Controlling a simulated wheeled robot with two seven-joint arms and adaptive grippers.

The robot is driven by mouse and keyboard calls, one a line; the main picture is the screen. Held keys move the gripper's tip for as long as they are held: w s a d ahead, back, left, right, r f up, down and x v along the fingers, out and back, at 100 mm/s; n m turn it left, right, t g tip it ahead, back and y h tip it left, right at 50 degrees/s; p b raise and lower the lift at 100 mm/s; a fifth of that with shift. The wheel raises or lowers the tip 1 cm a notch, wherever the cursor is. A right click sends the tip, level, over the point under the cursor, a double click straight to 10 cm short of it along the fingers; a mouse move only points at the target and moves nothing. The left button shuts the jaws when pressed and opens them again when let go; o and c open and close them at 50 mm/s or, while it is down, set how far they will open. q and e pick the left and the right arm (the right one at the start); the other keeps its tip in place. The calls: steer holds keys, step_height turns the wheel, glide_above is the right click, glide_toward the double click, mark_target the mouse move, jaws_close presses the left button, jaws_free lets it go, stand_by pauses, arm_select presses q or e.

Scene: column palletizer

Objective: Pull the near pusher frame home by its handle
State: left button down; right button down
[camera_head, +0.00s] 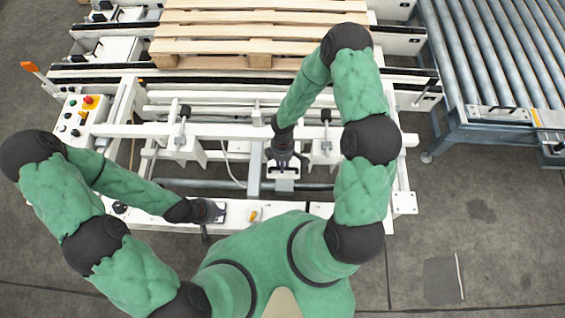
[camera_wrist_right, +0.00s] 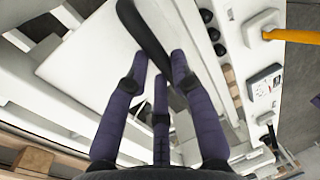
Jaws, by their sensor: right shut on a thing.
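The near pusher frame is white; its long crossbeam (camera_head: 235,131) runs left to right in front of the pallet in the head view. Its black bar handle (camera_wrist_right: 146,35) stands out from a white plate in the right wrist view. My right gripper (camera_head: 284,160) reaches down at the middle of the frame. In the right wrist view its fingers (camera_wrist_right: 160,75) are shut around the handle. In the head view the gripper largely hides the handle. My left gripper (camera_head: 218,211) is low over the white near rail (camera_head: 165,209); its fingers are too small and dark to read.
A wooden pallet (camera_head: 255,32) lies on the conveyor behind the frame. A control box (camera_head: 82,117) with coloured buttons and an orange-tipped post (camera_head: 32,68) stand at left. A roller conveyor (camera_head: 490,60) is at right.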

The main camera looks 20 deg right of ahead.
steer(key=c, duration=1.1)
jaws_free()
steer(key=shift+s+a+f, duration=0.1)
steer(key=shift+s+a, duration=0.05)
steer(key=shift+s, duration=0.25)
steer(key=shift+o, duration=0.2)
steer(key=shift+w, duration=0.1)
steer(key=shift+w+r, duration=0.15)
steer(key=shift+r, duration=0.25)
step_height(320, 180, up, 11)
steer(key=w+d, duration=0.1)
steer(key=w, duration=0.1)
